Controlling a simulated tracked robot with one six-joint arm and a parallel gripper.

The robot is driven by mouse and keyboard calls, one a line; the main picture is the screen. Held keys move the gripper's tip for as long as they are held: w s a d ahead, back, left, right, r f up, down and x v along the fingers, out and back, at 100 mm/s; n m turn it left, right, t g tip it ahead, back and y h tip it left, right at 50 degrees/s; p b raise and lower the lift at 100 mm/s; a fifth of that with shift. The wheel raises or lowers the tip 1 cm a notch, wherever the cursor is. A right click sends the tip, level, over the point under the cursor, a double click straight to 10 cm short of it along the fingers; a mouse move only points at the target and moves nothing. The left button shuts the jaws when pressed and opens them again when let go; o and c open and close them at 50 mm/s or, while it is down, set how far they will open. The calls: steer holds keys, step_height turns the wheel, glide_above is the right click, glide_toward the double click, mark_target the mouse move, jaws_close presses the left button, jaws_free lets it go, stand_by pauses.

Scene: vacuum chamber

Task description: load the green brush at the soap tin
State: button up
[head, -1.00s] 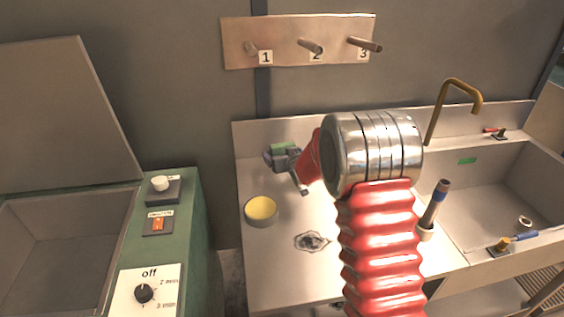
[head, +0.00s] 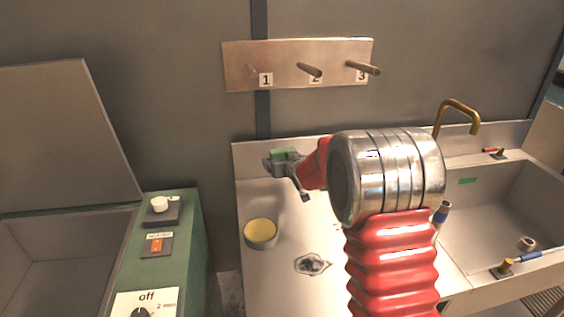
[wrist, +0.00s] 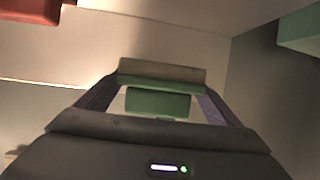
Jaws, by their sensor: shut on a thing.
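The soap tin (head: 261,231) is a round grey tin with a yellow top face. It stands on the pale counter (head: 281,290) at the left. My gripper (head: 277,163) is shut on the green brush (head: 284,153), above and behind the tin in the head view and apart from it. In the wrist view the brush shows as a green block (wrist: 158,101) between the fingers, with a duller bar (wrist: 162,72) beyond it. Its lower side is hidden by the gripper in the head view. The tin cannot be made out in the wrist view.
A board with three numbered pegs (head: 297,80) hangs on the back wall. A sink (head: 500,205) with a brass tap (head: 460,104) is at the right. A green cabinet (head: 193,235) with switches stands left of the counter. A drain (head: 312,264) lies right of the tin.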

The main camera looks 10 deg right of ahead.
steer(key=shift+s+a+f, duration=0.1)
steer(key=shift+s+a, duration=0.05)
steer(key=shift+s, duration=0.45)
steer(key=shift+m+h, duration=0.6)
steer(key=shift+h, duration=0.1)
steer(key=s+f, duration=0.1)
steer(key=s, duration=0.5)
steer(key=s+f, duration=0.1)
steer(key=s, duration=0.5)
steer(key=s+f, duration=0.1)
steer(key=s, duration=0.5)
steer(key=shift+s, duration=0.1)
